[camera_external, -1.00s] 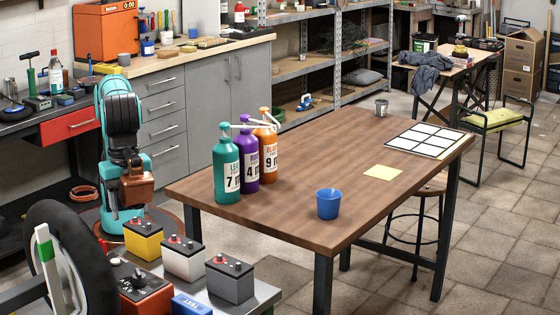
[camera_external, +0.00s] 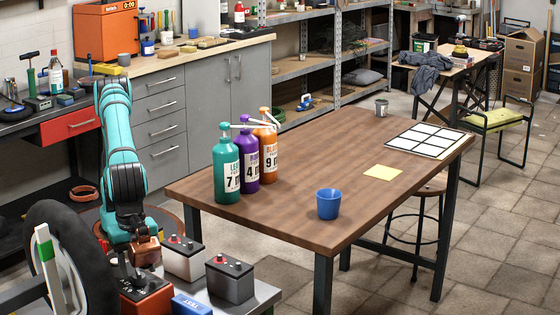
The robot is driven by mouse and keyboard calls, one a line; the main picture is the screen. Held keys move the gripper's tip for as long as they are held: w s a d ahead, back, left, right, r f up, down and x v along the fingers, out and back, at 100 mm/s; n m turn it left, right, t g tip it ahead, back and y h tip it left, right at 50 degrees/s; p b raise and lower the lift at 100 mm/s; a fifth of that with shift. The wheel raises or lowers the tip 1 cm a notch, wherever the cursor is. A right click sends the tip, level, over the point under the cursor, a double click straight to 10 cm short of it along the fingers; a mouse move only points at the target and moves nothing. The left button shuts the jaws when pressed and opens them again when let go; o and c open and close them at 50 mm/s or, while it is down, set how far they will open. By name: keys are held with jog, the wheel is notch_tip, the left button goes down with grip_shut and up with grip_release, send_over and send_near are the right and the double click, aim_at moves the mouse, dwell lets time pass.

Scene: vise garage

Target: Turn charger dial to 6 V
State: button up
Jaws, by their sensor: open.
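The red charger (camera_external: 148,303) stands at the bottom left on a grey bench, beside the tyre. Its dial is too small and too covered by my gripper for me to read its setting. My gripper (camera_external: 128,279) is open, at the top of the charger and pointing down. I cannot tell whether its fingers touch the dial or sit around it.
A white battery (camera_external: 183,264) and a grey battery (camera_external: 230,284) stand right of the charger; the yellow one is hidden behind my arm. A blue box (camera_external: 192,305) lies at the front. A black tyre (camera_external: 68,262) stands close on the left.

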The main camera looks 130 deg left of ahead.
jog(key=shift+f, duration=0.95)
jog(key=c, duration=1)
jog(key=shift+o, duration=0.2)
jog(key=shift+m, duration=0.5)
jog(key=m, duration=0.4)
jog(key=shift+m, duration=0.3)
jog(key=m, duration=0.6)
jog(key=shift+r, duration=0.1)
jog(key=shift+m, duration=0.3)
